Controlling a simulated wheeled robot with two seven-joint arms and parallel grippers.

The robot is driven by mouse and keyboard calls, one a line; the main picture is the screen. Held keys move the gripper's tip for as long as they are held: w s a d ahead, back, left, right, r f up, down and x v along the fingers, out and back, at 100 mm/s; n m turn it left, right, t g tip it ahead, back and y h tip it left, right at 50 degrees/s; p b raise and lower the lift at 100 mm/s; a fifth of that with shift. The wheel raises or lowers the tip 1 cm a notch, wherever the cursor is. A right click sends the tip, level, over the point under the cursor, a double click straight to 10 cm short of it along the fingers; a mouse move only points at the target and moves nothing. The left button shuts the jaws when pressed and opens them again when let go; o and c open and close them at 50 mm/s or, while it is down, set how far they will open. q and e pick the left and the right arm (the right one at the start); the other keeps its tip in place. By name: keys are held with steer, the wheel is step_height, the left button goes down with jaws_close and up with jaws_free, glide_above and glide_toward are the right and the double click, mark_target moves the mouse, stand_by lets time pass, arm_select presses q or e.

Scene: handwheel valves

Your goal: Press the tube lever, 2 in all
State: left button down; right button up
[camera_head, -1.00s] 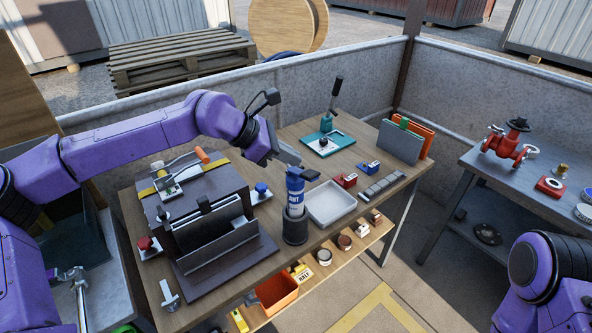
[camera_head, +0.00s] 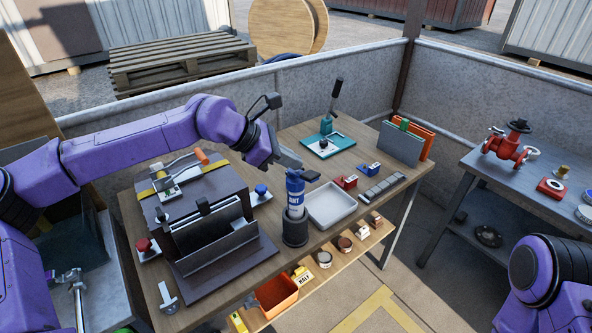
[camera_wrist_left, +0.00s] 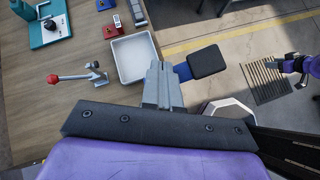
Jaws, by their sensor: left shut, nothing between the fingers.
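The blue tube (camera_head: 295,190) stands upright in a dark cup (camera_head: 295,228) on the wooden bench. A flat black lever pad (camera_head: 309,176) sticks out at its top; in the left wrist view the pad (camera_wrist_left: 206,61) lies to the right of my fingers, with a bit of blue tube between. My left gripper (camera_head: 292,162) is shut and empty, just above the tube top. Whether its fingertips touch the lever or tube I cannot tell. My right gripper (camera_wrist_left: 288,65) shows small at the right edge of the left wrist view; its jaws are unclear.
A white tray (camera_head: 332,220) stands right of the tube. A dark fixture with an orange-handled clamp (camera_head: 200,157) stands left. A teal lever press (camera_head: 326,125) is behind. In the wrist view a red-knobbed lever (camera_wrist_left: 55,78) stands left of the tray.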

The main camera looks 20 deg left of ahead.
arm_select(q)
steer(key=shift+s+d+f+b, duration=0.2)
steer(key=shift+f+b, duration=0.25)
steer(key=shift+f, duration=0.1)
steer(key=shift+r, duration=0.1)
stand_by(0.5)
steer(key=shift+w+a+r+p, duration=0.25)
steer(key=shift+a+r+p, duration=0.05)
steer(key=shift+r+p, duration=0.3)
steer(key=shift+w+a+r+p, duration=0.25)
steer(key=shift+r+p, duration=0.25)
steer(key=shift+p, duration=0.15)
steer(key=r+p, duration=0.1)
steer(key=w+a+r+p, duration=0.1)
steer(key=r, duration=0.1)
steer(key=r+p, duration=0.1)
steer(key=p, duration=0.1)
steer(key=shift+w+a+r, duration=0.15)
steer(key=shift+a+r, duration=0.1)
steer(key=shift+a, duration=0.1)
stand_by(1.7)
